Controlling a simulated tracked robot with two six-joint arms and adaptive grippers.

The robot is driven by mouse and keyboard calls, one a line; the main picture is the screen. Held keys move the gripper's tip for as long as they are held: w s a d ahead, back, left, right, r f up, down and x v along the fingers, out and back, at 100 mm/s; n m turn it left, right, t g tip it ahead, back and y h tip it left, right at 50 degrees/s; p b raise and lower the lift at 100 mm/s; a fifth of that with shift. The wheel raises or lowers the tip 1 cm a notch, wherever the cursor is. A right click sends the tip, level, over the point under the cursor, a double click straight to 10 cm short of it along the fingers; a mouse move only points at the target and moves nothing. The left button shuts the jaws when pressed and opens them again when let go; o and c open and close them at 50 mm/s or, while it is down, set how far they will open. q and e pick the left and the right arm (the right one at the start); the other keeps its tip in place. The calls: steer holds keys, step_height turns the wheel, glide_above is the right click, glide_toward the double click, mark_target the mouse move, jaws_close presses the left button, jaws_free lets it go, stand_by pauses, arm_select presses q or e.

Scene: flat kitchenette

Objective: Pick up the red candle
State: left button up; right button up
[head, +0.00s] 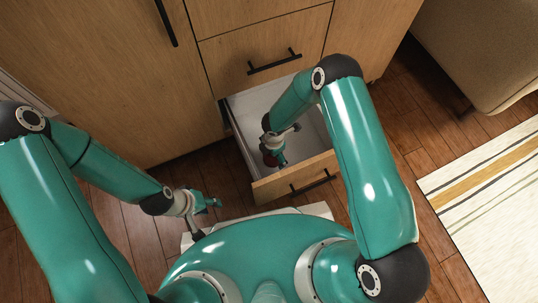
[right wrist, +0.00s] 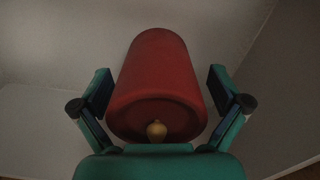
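The red candle (right wrist: 157,80) is a smooth red cylinder lying in the open lower drawer, seen nearly end-on in the right wrist view, with a small tan tip at its near end. My right gripper (right wrist: 160,88) has its fingers apart, one on each side of the candle, with narrow gaps showing. In the head view my right gripper (head: 274,156) reaches down inside the drawer (head: 238,128), and its wrist hides most of the candle.
The drawer front (head: 296,178) with a black handle stands between my base and the drawer's inside. A closed drawer (head: 262,50) is above it. A striped rug (head: 490,200) and a beige seat (head: 485,45) are to the right. Wooden floor is free at the left.

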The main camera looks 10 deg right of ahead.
steer(key=c, duration=1.3)
steer(key=shift+r, duration=0.15)
